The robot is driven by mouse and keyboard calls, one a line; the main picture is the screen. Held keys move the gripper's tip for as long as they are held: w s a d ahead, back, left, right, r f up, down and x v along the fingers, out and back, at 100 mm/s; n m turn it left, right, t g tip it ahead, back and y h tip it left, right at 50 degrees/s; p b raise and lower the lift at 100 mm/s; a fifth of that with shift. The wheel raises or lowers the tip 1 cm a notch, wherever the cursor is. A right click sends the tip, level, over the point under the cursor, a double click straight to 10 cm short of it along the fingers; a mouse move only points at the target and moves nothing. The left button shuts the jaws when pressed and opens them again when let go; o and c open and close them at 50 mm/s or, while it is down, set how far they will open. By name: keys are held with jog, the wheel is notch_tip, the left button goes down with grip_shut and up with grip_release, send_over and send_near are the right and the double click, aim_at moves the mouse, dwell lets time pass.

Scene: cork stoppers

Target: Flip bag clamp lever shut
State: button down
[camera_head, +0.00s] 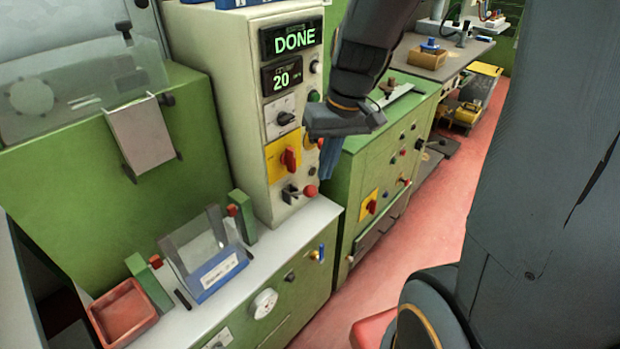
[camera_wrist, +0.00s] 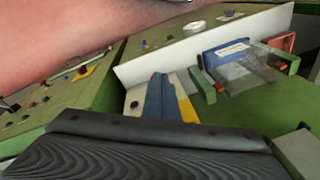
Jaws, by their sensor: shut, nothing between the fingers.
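A short lever with a red ball knob (camera_head: 310,191) sticks out low on the cream control column (camera_head: 234,95). A clear holder with a blue labelled front (camera_head: 220,272) stands on the white ledge between two green blocks with red parts (camera_head: 242,217); it also shows in the wrist view (camera_wrist: 226,50). I cannot tell which part is the bag clamp lever. My gripper (camera_head: 327,175) is shut and empty, pointing down just right of the column, above the red knob's height in the picture. Its bluish fingers show in the wrist view (camera_wrist: 160,77); contact is not visible.
A red rotary switch (camera_head: 290,159) on a yellow plate is left of my gripper. A green cabinet (camera_head: 368,165) with knobs stands close on the right. A red tray (camera_head: 122,314) sits at the ledge's left end. The red floor (camera_head: 412,240) is open on the right.

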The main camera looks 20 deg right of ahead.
jog(key=w+d+r+y, duration=0.1)
jog(key=w+r, duration=0.1)
jog(key=w, duration=0.3)
jog(key=shift+w+d+t+b, duration=0.15)
jog(key=shift+w+t+b, duration=0.2)
jog(key=shift+t, duration=0.05)
send_over(302, 192)
jog(key=d, duration=0.2)
notch_tip(302, 192, down, 9)
jog(key=shift+w+d+f, duration=0.1)
jog(key=shift+w+f, duration=0.1)
jog(key=shift+d+f+b, duration=0.15)
jog(key=shift+f+b, duration=0.05)
jog(key=shift+b, duration=0.35)
